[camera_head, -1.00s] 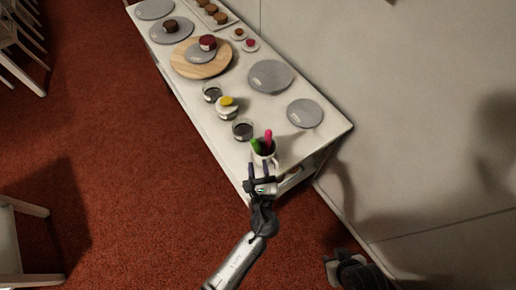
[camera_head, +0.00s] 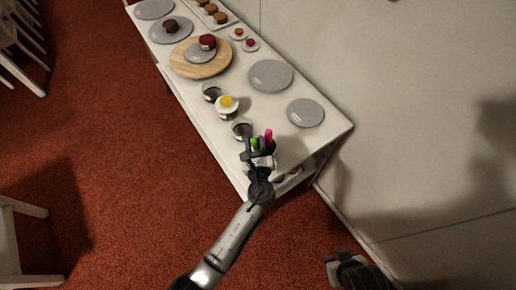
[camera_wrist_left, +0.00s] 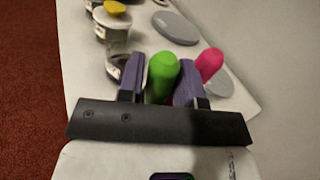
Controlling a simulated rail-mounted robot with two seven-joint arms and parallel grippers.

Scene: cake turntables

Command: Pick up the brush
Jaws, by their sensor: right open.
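Two upright handles stick out of a cup near the table's front corner: a green handle (camera_head: 255,144) and a pink handle (camera_head: 269,136). Their lower ends are hidden, so I cannot tell which is the brush. My left gripper (camera_head: 259,151) is at the cup and covers much of it. In the left wrist view, the green handle (camera_wrist_left: 162,78) stands between the fingers of my left gripper (camera_wrist_left: 161,85). The pink handle (camera_wrist_left: 209,66) is outside them, to the right. Whether the fingers press on the green handle is unclear. My right gripper (camera_head: 349,270) is open, low on the right, away from the table.
On the white table (camera_head: 195,110), dark-filled jars (camera_head: 241,129) and a white-and-yellow item (camera_head: 227,104) stand just behind the cup. Grey discs (camera_head: 305,112) lie to the right. A wooden board (camera_head: 180,62) is farther back. A wall borders the right side.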

